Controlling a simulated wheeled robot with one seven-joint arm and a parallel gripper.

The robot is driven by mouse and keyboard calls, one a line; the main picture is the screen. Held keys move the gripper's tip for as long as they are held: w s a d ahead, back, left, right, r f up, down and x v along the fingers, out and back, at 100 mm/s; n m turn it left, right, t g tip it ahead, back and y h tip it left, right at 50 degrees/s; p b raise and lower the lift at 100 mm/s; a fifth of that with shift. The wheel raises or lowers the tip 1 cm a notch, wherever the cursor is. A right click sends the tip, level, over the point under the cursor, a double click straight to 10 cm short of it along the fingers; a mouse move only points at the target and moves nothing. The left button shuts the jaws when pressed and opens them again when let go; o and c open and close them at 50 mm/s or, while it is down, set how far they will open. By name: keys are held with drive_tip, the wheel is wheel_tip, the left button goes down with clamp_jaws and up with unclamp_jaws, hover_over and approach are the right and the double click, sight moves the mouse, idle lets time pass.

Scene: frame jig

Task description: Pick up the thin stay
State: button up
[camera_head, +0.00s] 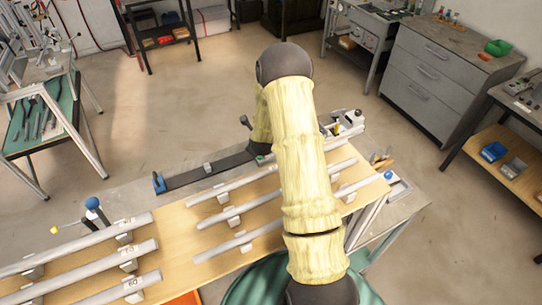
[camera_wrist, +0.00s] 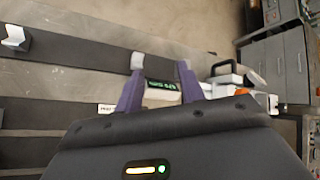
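My gripper (camera_wrist: 160,78) shows in the wrist view with its two purple fingers spread apart. A pale block with a dark, green-lettered label (camera_wrist: 161,86) shows between the fingers; I cannot tell whether they touch it. A long dark strip (camera_wrist: 85,58) with pale clips lies on the grey metal bench beyond the fingertips, and a second dark strip (camera_wrist: 40,118) lies nearer at the left. Neither can be surely told as the thin stay. In the head view one dark strip (camera_head: 225,163) lies along the bench's far side. My arm hides the gripper there.
Several pale rails (camera_head: 240,243) rest on small blocks on a wooden board (camera_head: 180,240) in front. A blue-ended clamp (camera_head: 158,183) and a white device (camera_head: 348,125) stand near the strip's ends. Grey drawers (camera_head: 435,80) stand at the back right. The floor behind the bench is clear.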

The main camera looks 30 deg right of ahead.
drive_tip(key=w+a+r+n+t+h, duration=0.1)
drive_tip(key=w+a+r+h, duration=0.1)
drive_tip(key=r, duration=0.6)
drive_tip(key=w+a+r+t+h, duration=0.1)
drive_tip(key=w+r+h, duration=0.1)
drive_tip(key=r, duration=0.6)
drive_tip(key=s+a+r+g+h+b, duration=0.1)
drive_tip(key=s+a+r+h, duration=0.15)
drive_tip(key=r, duration=0.45)
drive_tip(key=s+a+r+h+b, duration=0.1)
drive_tip(key=s+a+r, duration=0.2)
drive_tip(key=r, duration=0.4)
drive_tip(key=s+a+r+n+g+y, duration=0.1)
drive_tip(key=s+a+r+n+g, duration=0.1)
drive_tip(key=s+a, duration=0.3)
drive_tip(key=s+a+r+n+g+y, duration=0.2)
drive_tip(key=s+a+r, duration=0.1)
drive_tip(key=s, duration=0.8)
drive_tip(key=s+a+r+n+g+y+b, duration=0.1)
drive_tip(key=s+a+r+n+g, duration=0.1)
drive_tip(key=s+a, duration=0.4)
drive_tip(key=s+r, duration=0.1)
drive_tip(key=s, duration=0.2)
drive_tip(key=shift+a+r+n, duration=0.2)
drive_tip(key=shift+a+n, duration=0.1)
drive_tip(key=shift+n, duration=0.1)
drive_tip(key=shift+y, duration=0.25)
